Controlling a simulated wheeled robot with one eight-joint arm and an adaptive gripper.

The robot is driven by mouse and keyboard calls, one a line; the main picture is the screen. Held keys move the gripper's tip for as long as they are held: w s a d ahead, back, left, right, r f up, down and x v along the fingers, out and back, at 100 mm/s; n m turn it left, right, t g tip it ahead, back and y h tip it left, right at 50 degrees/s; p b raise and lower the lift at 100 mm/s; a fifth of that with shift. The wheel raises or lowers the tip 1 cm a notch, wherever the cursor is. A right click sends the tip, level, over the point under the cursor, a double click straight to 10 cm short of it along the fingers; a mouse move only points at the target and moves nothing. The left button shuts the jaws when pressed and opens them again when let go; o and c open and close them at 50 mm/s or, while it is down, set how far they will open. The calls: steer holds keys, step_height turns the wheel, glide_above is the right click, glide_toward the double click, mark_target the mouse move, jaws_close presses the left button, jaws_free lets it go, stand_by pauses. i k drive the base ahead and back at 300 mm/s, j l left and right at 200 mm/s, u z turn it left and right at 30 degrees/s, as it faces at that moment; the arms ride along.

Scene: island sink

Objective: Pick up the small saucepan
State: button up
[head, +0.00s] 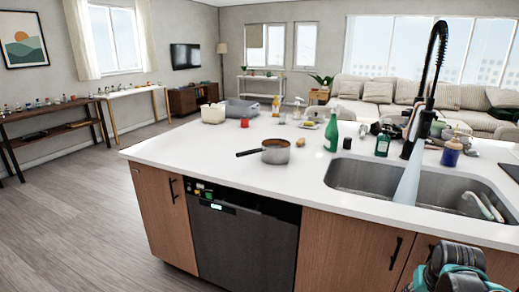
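The small saucepan (276,153) stands upright on the white island counter, left of the sink. It is grey metal with a brown inside, and its dark handle (249,153) points left. Nothing touches it that I can make out. Part of my own arm shows at the bottom right corner, in front of the island and well apart from the saucepan. No gripper fingers can be made out in the head view.
The white counter (200,150) is clear around the saucepan's front and left. A green bottle (331,132) stands to its right, with a red-topped jar (245,121) behind. The sink (365,177) and tall black faucet (432,85) are at the right. A dishwasher (243,235) sits below.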

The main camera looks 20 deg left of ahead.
mark_target(275, 151)
steer(key=i+j+u, duration=0.2)
steer(key=j, duration=0.15)
steer(key=j+u, duration=0.2)
steer(key=j, duration=0.2)
steer(key=i+j+u, duration=0.35)
steer(key=j, duration=0.25)
steer(key=i, duration=0.05)
